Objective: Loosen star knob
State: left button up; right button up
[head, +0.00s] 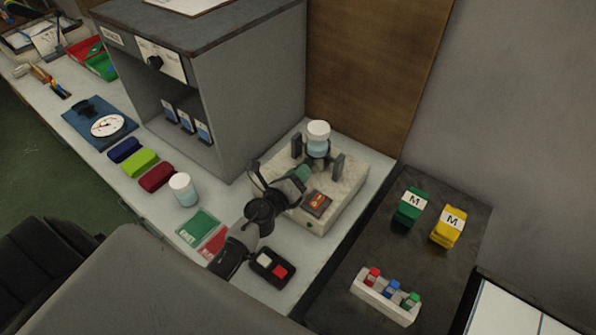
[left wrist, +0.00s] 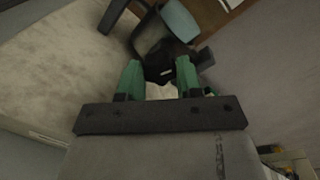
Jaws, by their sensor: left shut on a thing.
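The star knob (left wrist: 158,72) is a dark piece between the green fingers of my left gripper (left wrist: 158,78) in the left wrist view. The fingers sit at its two sides and are shut on it; its far side blends into dark parts behind it. In the head view my left gripper (head: 303,173) reaches the pale machine (head: 343,199) from the left, and the knob is hidden there. A jar with a white lid (head: 318,131) stands on the machine between two dark posts (head: 338,163). My right gripper is not in view.
A small display (head: 317,204) is on the machine's front. A box with a red and a white button (head: 271,267) lies below my left arm. A white-lidded jar (head: 184,190) and a grey cabinet (head: 250,95) stand left. A dark mat (head: 340,270) lies right.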

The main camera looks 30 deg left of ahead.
pick_arm(q)
jog(key=shift+n, duration=0.6)
jog(key=o, duration=0.9)
jog(key=shift+o, duration=0.2)
jog(key=s+r+b, duration=0.1)
jog(key=s, duration=0.9)
jog(key=shift+s+a, duration=0.4)
jog(key=shift+f, duration=0.1)
